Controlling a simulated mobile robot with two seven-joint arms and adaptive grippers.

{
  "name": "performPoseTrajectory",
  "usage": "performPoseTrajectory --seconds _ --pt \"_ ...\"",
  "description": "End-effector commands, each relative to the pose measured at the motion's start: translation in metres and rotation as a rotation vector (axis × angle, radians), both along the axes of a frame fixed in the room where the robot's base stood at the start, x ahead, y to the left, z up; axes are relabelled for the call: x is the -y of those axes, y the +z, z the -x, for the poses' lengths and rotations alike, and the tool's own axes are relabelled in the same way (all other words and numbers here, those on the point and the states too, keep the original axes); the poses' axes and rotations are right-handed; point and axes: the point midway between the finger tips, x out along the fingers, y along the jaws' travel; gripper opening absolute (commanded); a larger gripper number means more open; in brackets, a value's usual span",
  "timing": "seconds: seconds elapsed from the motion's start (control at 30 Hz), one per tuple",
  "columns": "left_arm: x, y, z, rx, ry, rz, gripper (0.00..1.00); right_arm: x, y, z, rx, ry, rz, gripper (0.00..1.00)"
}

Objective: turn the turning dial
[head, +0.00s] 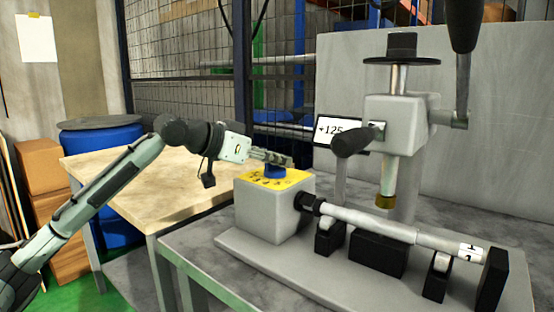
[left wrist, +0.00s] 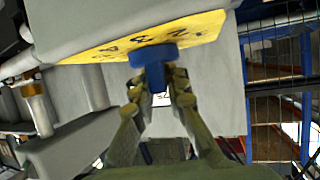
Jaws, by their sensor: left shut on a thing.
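The turning dial is a blue knob (head: 274,172) on a yellow numbered plate (head: 252,178), on top of a light grey box (head: 270,212). In the left wrist view the dial (left wrist: 153,55) shows as a blue disc with a narrower blue bar between my fingers. My left gripper (head: 282,160) reaches in from the left, just above the plate. It is shut on the dial, with one finger on each side of the bar in the left wrist view (left wrist: 157,82). The fingers hide part of the dial in the head view. My right gripper is not in view.
Right of the box, a horizontal shaft (head: 375,222) rests on black supports. A grey machine head (head: 392,122) with black handles stands over it. A display reading 125 (head: 335,130) is behind. A bare wooden table (head: 165,180) and a blue barrel (head: 100,145) stand left.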

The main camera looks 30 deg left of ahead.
Motion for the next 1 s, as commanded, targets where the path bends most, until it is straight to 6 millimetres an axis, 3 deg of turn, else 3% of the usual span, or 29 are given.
performPoseTrajectory --seconds 0.13,0.17,0.3,0.67,1.0 --pt "0.0 -0.001 0.0 -0.003 0.0 -0.002 0.0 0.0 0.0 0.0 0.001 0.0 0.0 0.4" --pt "0.0 -0.001 0.0 -0.003 0.0 -0.002 0.17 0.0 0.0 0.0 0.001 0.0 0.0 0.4" --pt "0.0 -0.001 0.0 -0.003 -0.001 -0.002 0.34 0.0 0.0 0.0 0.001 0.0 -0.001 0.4" --pt "-0.001 0.0 0.003 -0.002 -0.001 0.0 0.34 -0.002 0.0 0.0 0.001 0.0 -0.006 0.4" --pt "-0.015 0.017 0.044 -0.003 -0.001 0.0 0.34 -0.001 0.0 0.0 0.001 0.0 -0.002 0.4"
